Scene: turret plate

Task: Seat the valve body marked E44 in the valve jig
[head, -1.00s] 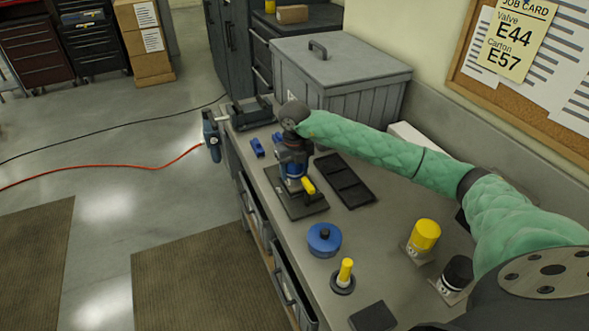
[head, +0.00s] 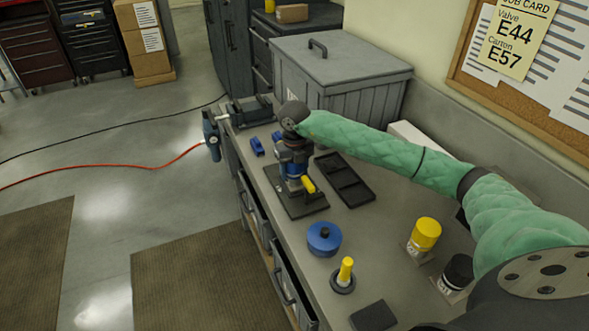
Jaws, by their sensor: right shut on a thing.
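My right gripper (head: 293,158) points down over the bench, at the end of the green-sleeved arm. It is shut on a blue valve body (head: 293,170), which stands low over the dark base plate of the valve jig (head: 305,208). A yellow handle (head: 308,184) sticks out at its near side; I cannot tell whether it belongs to the valve body or the jig. The gripper hides much of the body. No marking on it is readable, and I cannot tell whether it touches the jig. My left gripper is not in view.
A black compartment tray (head: 345,182) lies right of the jig. Small blue blocks (head: 257,146) lie left. A blue round part (head: 323,239), a yellow-topped peg (head: 345,272), and yellow (head: 426,233) and black (head: 457,271) cylinders stand nearer. A grey crate (head: 345,75) stands behind. The job card (head: 520,38) reads Valve E44.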

